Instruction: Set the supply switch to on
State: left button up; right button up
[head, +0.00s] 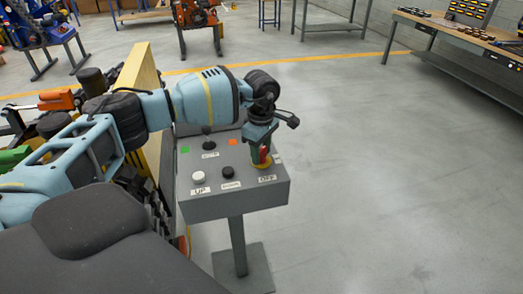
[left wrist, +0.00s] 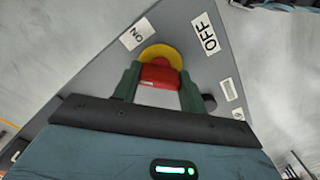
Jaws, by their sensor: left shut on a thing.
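The supply switch is a red handle (head: 265,153) on a yellow round plate, at the right side of a grey control box (head: 234,206). In the left wrist view, the red handle (left wrist: 160,75) stands in front of the yellow plate (left wrist: 163,53). An ON label (left wrist: 136,34) lies at the plate's upper left and an OFF label (left wrist: 207,34) at its upper right. My left gripper (head: 263,157) points down at the switch, its green fingers shut on the red handle from both sides. The fingers partly hide the handle; I cannot tell which label it points to. My right gripper is out of view.
The box also carries a white button (head: 199,177), a black button (head: 229,171) and a black lever (head: 207,131). It stands on a post, with a yellow wall-like part (head: 139,75) behind to the left. The floor (head: 400,180) to the right is clear.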

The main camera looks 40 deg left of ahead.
pick_arm(q)
jog(key=m, duration=0.4)
jog(key=shift+f+m+b, duration=0.15)
jog(key=shift+m+b, duration=0.15)
jog(key=shift+b, duration=0.1)
jog(key=shift+m+b, duration=0.35)
jog(key=shift+m, duration=1.35)
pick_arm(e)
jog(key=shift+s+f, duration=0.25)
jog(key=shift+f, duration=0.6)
pick_arm(q)
jog(key=shift+m, duration=0.3)
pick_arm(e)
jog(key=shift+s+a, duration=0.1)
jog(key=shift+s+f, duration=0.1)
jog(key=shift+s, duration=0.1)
pick_arm(q)
jog(key=o, duration=1)
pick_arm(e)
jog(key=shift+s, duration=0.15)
